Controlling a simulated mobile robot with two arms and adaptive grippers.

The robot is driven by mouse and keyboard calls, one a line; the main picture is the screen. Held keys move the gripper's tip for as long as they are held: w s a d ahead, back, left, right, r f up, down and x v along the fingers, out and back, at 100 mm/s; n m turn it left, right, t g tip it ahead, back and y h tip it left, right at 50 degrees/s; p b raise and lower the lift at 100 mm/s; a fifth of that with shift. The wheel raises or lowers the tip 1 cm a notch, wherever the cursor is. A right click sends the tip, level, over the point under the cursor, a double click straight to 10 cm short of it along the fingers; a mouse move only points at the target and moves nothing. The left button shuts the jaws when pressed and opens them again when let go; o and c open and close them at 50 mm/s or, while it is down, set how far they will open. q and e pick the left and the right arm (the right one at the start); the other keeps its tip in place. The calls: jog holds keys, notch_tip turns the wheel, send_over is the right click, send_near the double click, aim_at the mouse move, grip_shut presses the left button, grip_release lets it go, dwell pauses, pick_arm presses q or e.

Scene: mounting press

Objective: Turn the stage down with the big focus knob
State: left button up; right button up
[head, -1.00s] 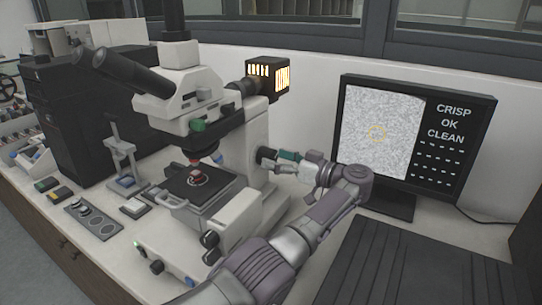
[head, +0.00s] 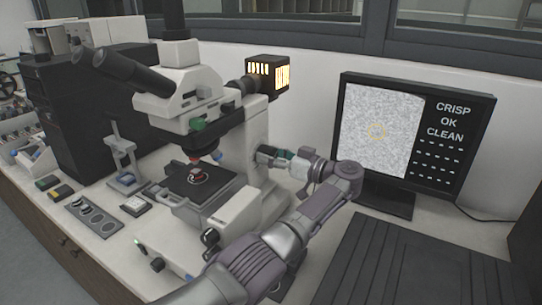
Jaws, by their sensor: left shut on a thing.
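The white microscope (head: 238,160) stands on the bench, with its black stage (head: 176,193) below the objective and a small round sample on it. A little gap shows between the objective (head: 214,156) and the sample. My left gripper (head: 272,156) reaches the right side of the microscope body and is shut on the big focus knob, which is mostly hidden by the fingers. The monitor (head: 460,190) shows a grey speckled picture with a yellow ring and the words CRISP, OK, CLEAN. My right gripper is not in view.
A dark ribbed panel (head: 400,262) lies at the front right. A small stand (head: 122,160), a dish tray (head: 92,218) and a dark cabinet (head: 85,110) are to the left. My forearm fills the space before the microscope's right side.

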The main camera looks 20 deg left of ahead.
pick_arm(q)
jog(key=shift+n, duration=0.3)
jog(key=n+b, duration=0.1)
jog(key=n, duration=0.1)
jog(key=shift+f+n, duration=0.15)
jog(key=shift+n, duration=0.15)
jog(key=shift+n+b, duration=1.05)
jog(key=shift+n, duration=0.65)
jog(key=shift+s+n, duration=0.1)
jog(key=shift+n, duration=0.2)
jog(key=o, duration=1.2)
jog(key=shift+c, duration=0.2)
